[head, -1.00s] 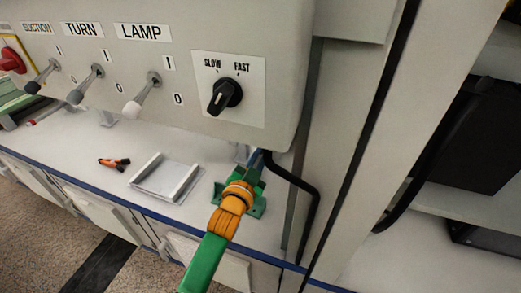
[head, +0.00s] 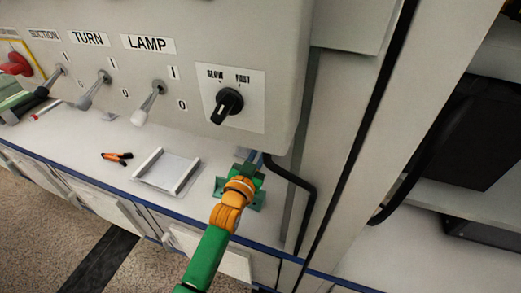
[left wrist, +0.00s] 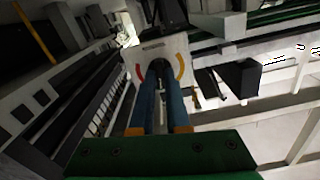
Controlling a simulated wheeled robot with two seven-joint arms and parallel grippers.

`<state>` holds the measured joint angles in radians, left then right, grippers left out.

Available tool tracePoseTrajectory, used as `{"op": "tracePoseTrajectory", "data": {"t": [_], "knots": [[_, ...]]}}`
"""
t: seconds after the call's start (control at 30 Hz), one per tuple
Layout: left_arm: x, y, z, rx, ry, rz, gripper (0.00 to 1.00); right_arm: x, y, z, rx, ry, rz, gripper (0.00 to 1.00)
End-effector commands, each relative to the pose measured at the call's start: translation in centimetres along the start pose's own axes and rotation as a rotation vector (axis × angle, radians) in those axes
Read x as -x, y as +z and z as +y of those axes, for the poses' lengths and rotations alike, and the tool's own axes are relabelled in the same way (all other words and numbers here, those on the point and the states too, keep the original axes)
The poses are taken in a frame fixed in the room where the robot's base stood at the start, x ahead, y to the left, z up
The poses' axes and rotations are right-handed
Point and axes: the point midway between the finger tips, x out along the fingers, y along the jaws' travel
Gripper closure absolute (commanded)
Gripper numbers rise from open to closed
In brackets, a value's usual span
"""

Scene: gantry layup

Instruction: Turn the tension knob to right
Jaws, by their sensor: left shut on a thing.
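In the left wrist view, a pale plate (left wrist: 177,48) carries a red arc on the left and a yellow arc on the right around a dark knob (left wrist: 158,66). The two blue fingers of my left gripper (left wrist: 159,78) reach up to this knob and are shut on it, one on each side. The knob's pointer is hidden, so its setting does not show. In the head view, my left gripper (head: 255,160) is under the lower edge of the control panel, with its fingertips hidden. My right gripper is in neither view.
The grey panel above has a black SLOW/FAST knob (head: 227,104) and a LAMP lever (head: 149,103). Orange-handled pliers (head: 117,158) and a shallow white tray (head: 143,163) are on the bench. A black bent tube (head: 308,205) runs close right of my gripper.

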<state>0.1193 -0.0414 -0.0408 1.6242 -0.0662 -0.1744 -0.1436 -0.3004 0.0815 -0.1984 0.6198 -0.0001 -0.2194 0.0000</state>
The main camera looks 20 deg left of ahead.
Motion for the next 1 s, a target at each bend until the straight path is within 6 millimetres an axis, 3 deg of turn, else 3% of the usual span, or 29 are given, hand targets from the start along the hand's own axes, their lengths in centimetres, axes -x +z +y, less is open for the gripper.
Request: {"op": "tracePoseTrajectory", "data": {"t": [0.17, 0.2, 0.3, 0.63, 1.0], "knots": [[0.0, 0.0, 0.0, -0.001, 0.000, 0.000, 1.00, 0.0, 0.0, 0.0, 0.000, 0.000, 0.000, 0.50], [0.0, 0.0, 0.0, -0.001, 0.000, 0.000, 0.78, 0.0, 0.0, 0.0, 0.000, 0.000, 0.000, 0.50], [0.0, 0.0, 0.0, -0.001, 0.000, 0.000, 0.56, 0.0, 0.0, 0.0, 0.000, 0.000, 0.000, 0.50], [0.5, 0.0, 0.0, -0.002, 0.000, -0.001, 0.56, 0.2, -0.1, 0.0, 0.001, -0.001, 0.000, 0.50], [6.8, 0.0, 0.0, -0.002, 0.001, -0.001, 0.56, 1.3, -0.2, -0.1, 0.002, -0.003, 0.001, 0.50]]}}
